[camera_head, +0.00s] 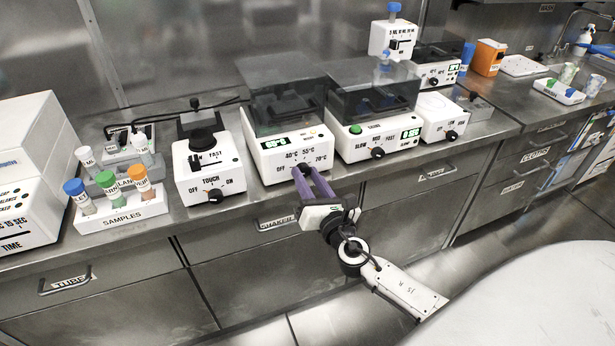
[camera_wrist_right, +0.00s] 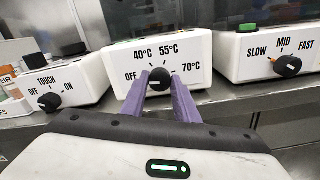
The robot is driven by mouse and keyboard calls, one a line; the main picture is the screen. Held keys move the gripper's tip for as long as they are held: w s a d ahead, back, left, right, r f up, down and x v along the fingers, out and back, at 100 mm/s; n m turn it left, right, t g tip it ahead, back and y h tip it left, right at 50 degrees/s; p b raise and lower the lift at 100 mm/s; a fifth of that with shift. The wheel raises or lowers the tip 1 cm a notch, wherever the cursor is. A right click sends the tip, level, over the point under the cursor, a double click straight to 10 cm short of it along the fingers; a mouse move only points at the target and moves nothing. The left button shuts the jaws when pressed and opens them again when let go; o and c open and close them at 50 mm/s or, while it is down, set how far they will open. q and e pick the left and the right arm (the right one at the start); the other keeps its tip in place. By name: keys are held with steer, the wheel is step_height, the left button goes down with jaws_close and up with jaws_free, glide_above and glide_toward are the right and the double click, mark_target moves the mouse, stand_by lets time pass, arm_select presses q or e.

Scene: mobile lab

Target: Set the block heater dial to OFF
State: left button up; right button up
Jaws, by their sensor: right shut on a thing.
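The block heater (camera_head: 287,141) is a white box with a clear dark lid on the bench, and it also shows in the wrist view (camera_wrist_right: 195,45). Its front is marked OFF, 40°C, 55°C and 70°C around a black dial (camera_wrist_right: 159,78). My right gripper (camera_head: 305,173) has its two purple fingers on either side of this dial, shut on it, also in the wrist view (camera_wrist_right: 160,84). A pale mark shows on the dial, but I cannot tell which label it points to. My left gripper is not in view.
A white TOUCH/ON device (camera_head: 208,170) stands left of the heater and a SLOW/MID/FAST device (camera_head: 375,137) right of it, each with its own knob. A SAMPLES rack (camera_head: 122,213) sits farther left. Drawer handles (camera_head: 277,224) project below the bench edge.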

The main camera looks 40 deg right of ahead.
steer(key=o, duration=1.1)
steer(key=shift+c, duration=0.2)
steer(key=b+v, duration=0.1)
steer(key=v, duration=0.9)
steer(key=shift+s, duration=0.15)
steer(key=shift+a, duration=0.15)
